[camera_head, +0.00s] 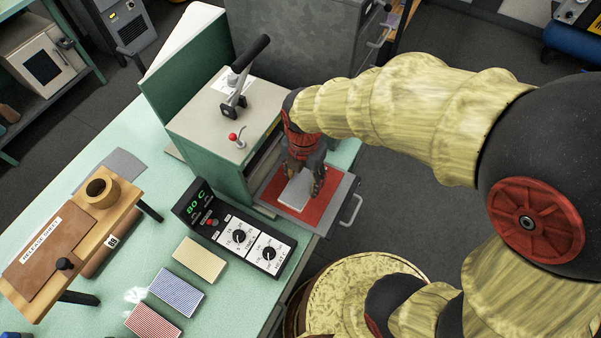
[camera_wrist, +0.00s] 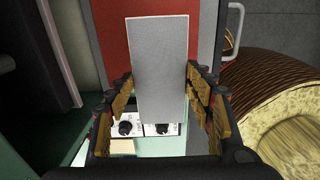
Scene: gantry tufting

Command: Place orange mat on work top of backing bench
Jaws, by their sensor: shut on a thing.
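My gripper (camera_head: 302,177) is shut on a flat, pale grey rectangular mat (camera_head: 295,194). In the wrist view the mat (camera_wrist: 158,70) stands out between the padded fingers, showing a plain grey face. No orange shows on it, so I cannot tell if it is the orange mat. It is over the red plate (camera_head: 330,186) of a pulled-out drawer; whether it touches the plate is unclear. The red plate also shows behind it in the wrist view (camera_wrist: 115,35). The mint-green work top of the bench (camera_head: 135,240) spreads to the left and front.
A green-grey press (camera_head: 215,125) with a lever stands beside the drawer. A control box (camera_head: 240,237) reads 80 C. Tan (camera_head: 199,260), blue-striped (camera_head: 176,293) and red-striped (camera_head: 153,321) mats lie on the bench. A wooden stand (camera_head: 75,235) is at left.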

